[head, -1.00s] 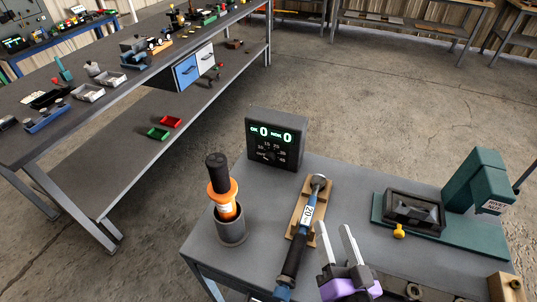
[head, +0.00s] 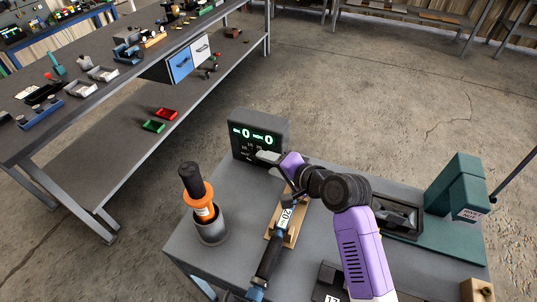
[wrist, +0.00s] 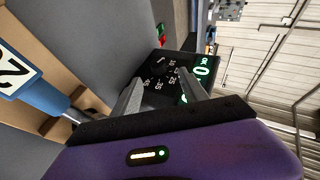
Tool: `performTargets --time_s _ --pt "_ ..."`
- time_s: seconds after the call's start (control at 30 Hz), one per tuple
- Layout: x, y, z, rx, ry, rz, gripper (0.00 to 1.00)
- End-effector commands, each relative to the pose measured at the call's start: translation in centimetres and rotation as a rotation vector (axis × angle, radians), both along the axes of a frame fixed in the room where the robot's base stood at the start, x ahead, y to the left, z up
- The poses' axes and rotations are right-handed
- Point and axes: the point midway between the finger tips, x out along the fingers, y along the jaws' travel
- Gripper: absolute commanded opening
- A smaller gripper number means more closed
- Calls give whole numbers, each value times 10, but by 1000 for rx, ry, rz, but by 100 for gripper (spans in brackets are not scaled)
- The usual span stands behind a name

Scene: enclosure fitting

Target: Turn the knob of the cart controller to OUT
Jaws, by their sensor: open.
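The cart controller (head: 284,130) is a dark box at the back left of the cart, with green "0" readouts and a dial of numbers below them. In the wrist view the controller (wrist: 206,66) lies ahead, and its black knob (wrist: 157,70) shows among the white dial marks. The knob's exact pointing is too small to tell. My gripper (head: 266,157) is open in front of the controller's lower face, hiding part of the dial in the head view. In the wrist view my gripper (wrist: 163,88) has its fingers apart and empty, with the knob beyond the gap.
A wrench labelled 02 (head: 286,215) lies in a wooden cradle (head: 292,238) under my arm. An orange-collared tool (head: 195,190) stands in a grey cup (head: 212,229) to the left. A green riveting stand (head: 457,190) is at right. The grey cart top (head: 237,190) is bare between.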

Motion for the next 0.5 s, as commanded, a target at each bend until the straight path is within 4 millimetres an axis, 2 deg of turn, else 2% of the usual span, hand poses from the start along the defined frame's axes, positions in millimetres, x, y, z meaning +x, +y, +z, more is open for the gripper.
performTargets --time_s 0.17,0.5 --pt "3 10 -7 8 31 10 51" --pt "33 38 -29 6 28 8 51"
